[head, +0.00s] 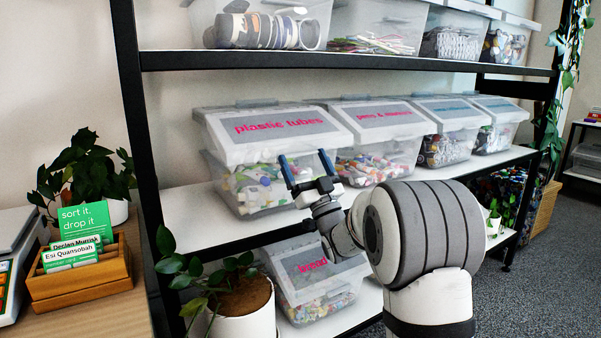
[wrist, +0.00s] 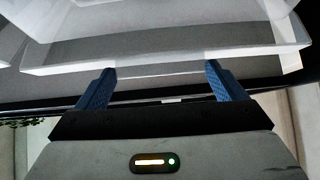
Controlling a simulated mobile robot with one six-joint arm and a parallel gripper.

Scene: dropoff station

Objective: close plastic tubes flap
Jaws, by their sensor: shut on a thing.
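The plastic tubes bin (head: 243,198) is a clear box of mixed plastic pieces on the middle shelf. Its white flap (head: 228,143), lettered "plastic tubes" in pink, is tilted, with its front edge raised and jutting out over the bin. My gripper (head: 305,157) is at the flap's front edge, its two blue fingers wide apart. In the wrist view my gripper (wrist: 157,76) has its fingertips at the lower edge of a broad pale lip (wrist: 160,56), which seems to be the flap. The exact contact is hard to see.
A pens bin (head: 372,162) and others stand to the right on the same shelf. Bins fill the shelf above, and a lower bin (head: 315,285) sits below my arm. A potted plant (head: 240,300) and a wooden card box (head: 80,278) are at the left.

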